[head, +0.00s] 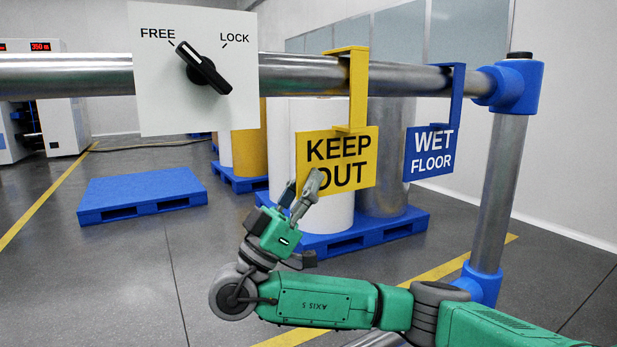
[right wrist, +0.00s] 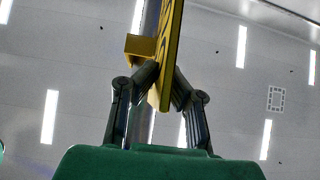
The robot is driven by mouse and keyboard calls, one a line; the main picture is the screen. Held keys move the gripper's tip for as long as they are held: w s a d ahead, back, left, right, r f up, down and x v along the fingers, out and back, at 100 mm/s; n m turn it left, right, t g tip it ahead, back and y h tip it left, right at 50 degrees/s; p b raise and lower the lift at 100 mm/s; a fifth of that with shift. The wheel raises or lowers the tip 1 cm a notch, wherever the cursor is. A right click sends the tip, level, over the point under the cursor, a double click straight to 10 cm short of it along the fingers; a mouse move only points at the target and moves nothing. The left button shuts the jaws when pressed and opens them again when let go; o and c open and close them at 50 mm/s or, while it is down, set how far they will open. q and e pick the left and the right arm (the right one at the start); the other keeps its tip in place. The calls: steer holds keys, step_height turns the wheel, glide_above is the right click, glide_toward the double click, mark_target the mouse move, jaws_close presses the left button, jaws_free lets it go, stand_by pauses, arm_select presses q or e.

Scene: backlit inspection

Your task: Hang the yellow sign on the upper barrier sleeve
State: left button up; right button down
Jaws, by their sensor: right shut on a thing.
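The yellow KEEP OUT sign (head: 345,146) is upright in the head view. Its yellow hook (head: 358,90) passes in front of the upper metal rail (head: 300,74), with its top arm over it. I cannot tell whether the hook rests on the rail. My right gripper (head: 303,190) is shut on the sign's lower left part. In the right wrist view the sign (right wrist: 170,60) stands edge-on between the two fingers (right wrist: 160,88). No part is clearly marked as a sleeve. My left gripper is not in view.
A blue WET FLOOR sign (head: 430,152) hangs on the rail to the right, near the blue corner joint (head: 516,86). A white FREE/LOCK panel (head: 160,100) is at left, its black knob (head: 204,68) pointing to FREE. Pallets with rolls stand behind.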

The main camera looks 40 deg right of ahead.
steer(key=c, duration=1.6)
jaws_free()
steer(key=shift+a, duration=0.1)
